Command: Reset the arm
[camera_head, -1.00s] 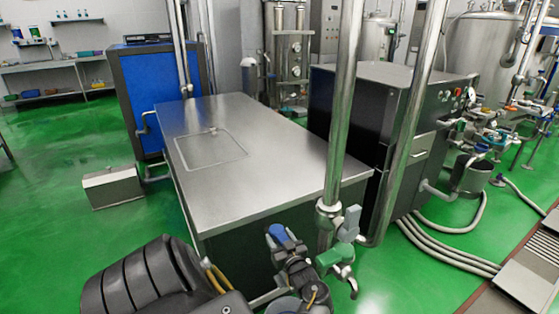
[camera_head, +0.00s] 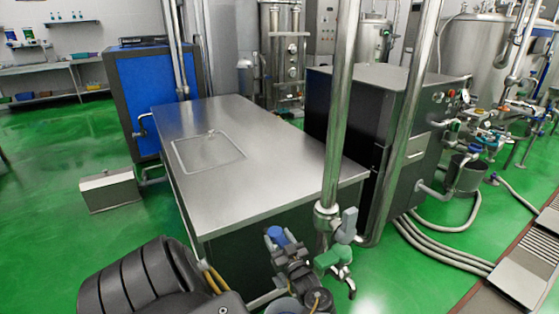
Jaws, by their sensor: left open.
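The dark, ridged end of my left arm with its gripper (camera_head: 145,280) is at the lower left, cut off by the bottom edge. Its fingertips do not show clearly. It is in front of the near left corner of the steel-topped table (camera_head: 225,185), apart from it, and nothing is seen held. My right gripper is not in view.
A steel pipe (camera_head: 340,120) rises there. A dark machine (camera_head: 345,105) stands behind. Green floor (camera_head: 60,210) is open at left.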

